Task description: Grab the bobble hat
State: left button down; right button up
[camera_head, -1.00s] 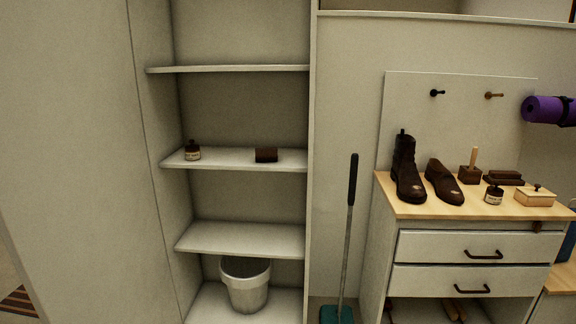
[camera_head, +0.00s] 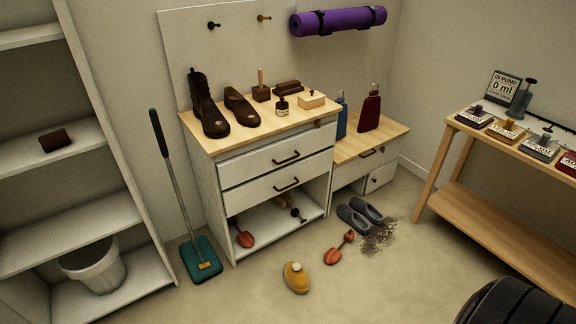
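A small rounded yellow-orange thing (camera_head: 296,279) with a pale knob on top lies on the floor in front of the drawer cabinet. It looks like the bobble hat, but it is too small to be certain. Neither of my grippers is in view.
A cabinet (camera_head: 262,172) holds shoes and brushes on top. A wooden table (camera_head: 500,210) stands right. A dark ribbed object (camera_head: 515,305) fills the bottom right corner.

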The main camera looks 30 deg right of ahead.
aim_at(296, 276)
jog(key=z, duration=1.15)
jog(key=i+l+u, duration=0.2)
jog(key=u, duration=0.25)
jog(key=i+l+u, duration=0.15)
jog(key=l+u, duration=0.3)
jog(key=j, duration=0.15)
